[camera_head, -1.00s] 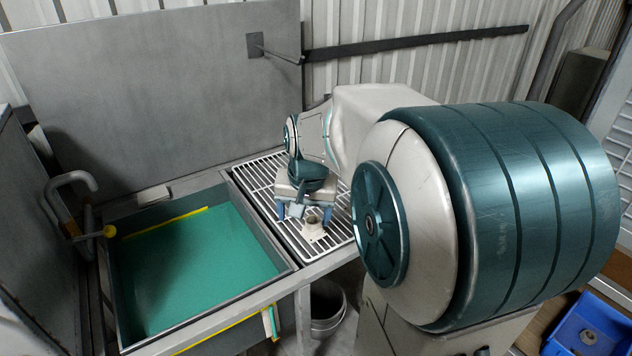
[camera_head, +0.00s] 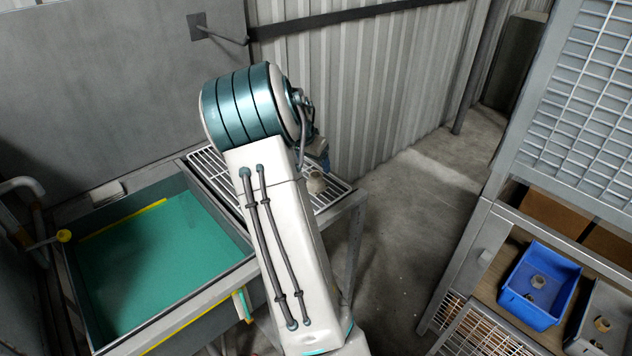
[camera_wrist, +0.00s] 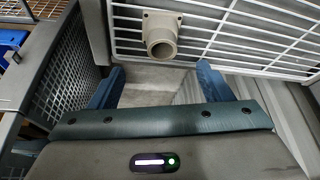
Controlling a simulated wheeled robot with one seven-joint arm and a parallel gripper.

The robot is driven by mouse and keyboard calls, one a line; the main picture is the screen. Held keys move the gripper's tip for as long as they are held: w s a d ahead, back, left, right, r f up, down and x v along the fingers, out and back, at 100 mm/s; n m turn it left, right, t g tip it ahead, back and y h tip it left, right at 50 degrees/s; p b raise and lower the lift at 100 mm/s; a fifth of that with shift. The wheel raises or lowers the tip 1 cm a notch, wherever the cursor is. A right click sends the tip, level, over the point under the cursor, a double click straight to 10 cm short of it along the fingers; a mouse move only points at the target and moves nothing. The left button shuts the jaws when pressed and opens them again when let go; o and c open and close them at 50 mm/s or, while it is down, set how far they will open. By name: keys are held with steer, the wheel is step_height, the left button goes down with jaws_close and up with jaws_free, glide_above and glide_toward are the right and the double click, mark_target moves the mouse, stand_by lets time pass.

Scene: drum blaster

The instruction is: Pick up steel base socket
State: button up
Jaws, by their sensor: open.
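The base socket (camera_head: 316,184), a pale beige-grey piece with a square flange and a short round tube, sits on the white wire rack (camera_head: 333,194) near its right end. In the wrist view the socket (camera_wrist: 161,34) shows beyond the fingertips, its tube mouth facing the camera. My gripper (camera_wrist: 160,68) is open and empty, its two blue fingers either side of the socket's line but apart from it. In the head view my arm hides most of the gripper; a little blue (camera_head: 321,155) shows just behind the socket.
A sink-like basin (camera_head: 150,250) with a green bottom adjoins the rack on the left. A corrugated wall stands behind. At right, a shelf holds a blue bin (camera_head: 540,285) and a grey bin (camera_head: 600,325), each with a small ring-like part. The floor between is clear.

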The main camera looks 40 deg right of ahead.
mark_target(316, 174)
steer(key=shift+a+p+x, duration=0.15)
steer(key=shift+p+x, duration=0.25)
steer(key=shift+x, duration=1.6)
steer(key=shift+a+p+x, duration=0.2)
steer(key=shift+p+x, duration=0.2)
steer(key=shift+x, duration=1.6)
steer(key=shift+f, duration=0.1)
steer(key=c, duration=1.6)
